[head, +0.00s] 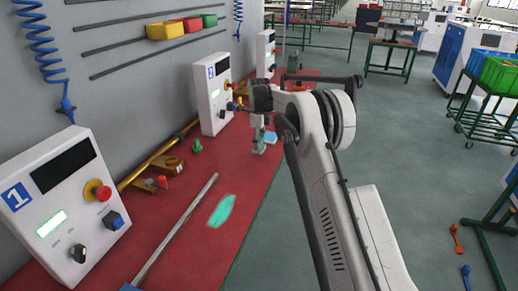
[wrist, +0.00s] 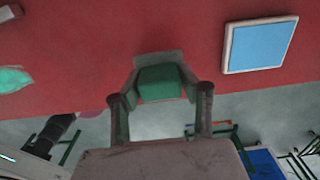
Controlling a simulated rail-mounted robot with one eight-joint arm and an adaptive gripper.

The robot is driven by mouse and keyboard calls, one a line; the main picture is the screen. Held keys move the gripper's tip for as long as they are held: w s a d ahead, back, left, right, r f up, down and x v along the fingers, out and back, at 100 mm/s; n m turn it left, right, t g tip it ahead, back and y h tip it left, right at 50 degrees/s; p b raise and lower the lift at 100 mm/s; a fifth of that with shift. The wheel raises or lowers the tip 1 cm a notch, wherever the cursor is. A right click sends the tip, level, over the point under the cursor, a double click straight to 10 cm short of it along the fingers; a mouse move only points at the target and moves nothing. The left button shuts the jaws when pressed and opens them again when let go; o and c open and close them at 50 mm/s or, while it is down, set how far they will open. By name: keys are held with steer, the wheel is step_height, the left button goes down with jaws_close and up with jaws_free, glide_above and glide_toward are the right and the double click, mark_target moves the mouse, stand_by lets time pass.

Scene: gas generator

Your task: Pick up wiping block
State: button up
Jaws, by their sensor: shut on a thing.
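My gripper (wrist: 160,88) is shut on a green block with a grey edge, which looks like the wiping block (wrist: 160,80). The block sits between the two fingers, over the red tabletop (wrist: 90,50). I cannot tell whether it touches the table. In the head view my gripper (head: 259,141) is at the far part of the red table, close to its right edge, and partly hides the block. A light blue square pad with a pale rim (wrist: 259,44) lies to the right of the block, apart from it.
A teal patch (head: 221,210) marks the table nearer the camera, beside a long metal bar (head: 178,230). White control boxes (head: 66,207) and brass fittings (head: 167,165) line the wall at left. A small green piece (head: 197,147) stands left of my gripper.

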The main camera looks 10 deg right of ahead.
steer(key=s+a+r, duration=0.4)
steer(key=a+r, duration=0.3)
steer(key=a, duration=0.4)
steer(key=shift+r+b, duration=0.3)
steer(key=shift+r, duration=0.1)
